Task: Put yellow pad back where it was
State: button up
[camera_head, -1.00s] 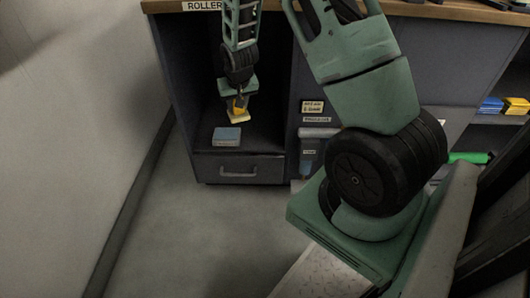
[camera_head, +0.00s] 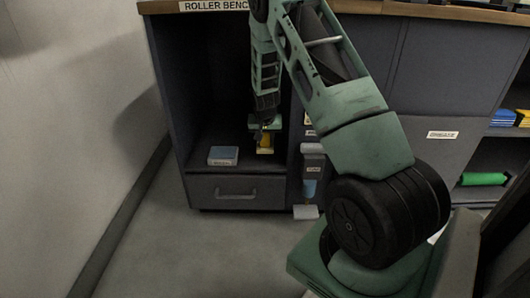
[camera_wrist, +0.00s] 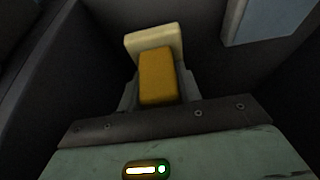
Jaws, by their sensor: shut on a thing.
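My gripper (camera_head: 265,132) reaches down into the open compartment under the bench and is shut on the yellow pad (camera_head: 265,146). The pad hangs at or just above the compartment floor; I cannot tell whether it touches. In the wrist view the yellow pad (camera_wrist: 158,75) sits between the grey fingers (camera_wrist: 158,92), with a pale cream face at its far end. The blue pad (camera_head: 223,156) lies flat on the compartment floor to the left of my gripper. It also shows in the wrist view (camera_wrist: 270,20) at the upper right, apart from the yellow pad.
A drawer (camera_head: 236,191) is under the compartment. The compartment's right wall is close to my gripper. A small blue-and-grey dispenser (camera_head: 311,175) is right of it. Blue and yellow items (camera_head: 503,117) and a green roll (camera_head: 484,179) are on shelves at far right.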

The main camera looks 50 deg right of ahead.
aim_at(265, 147)
notch_tip(265, 147, down, 4)
jog(key=shift+f+b, duration=0.2)
jog(key=shift+b, duration=0.75)
jog(key=shift+f, duration=0.15)
jog(key=o, duration=1)
jog(key=shift+c, duration=0.2)
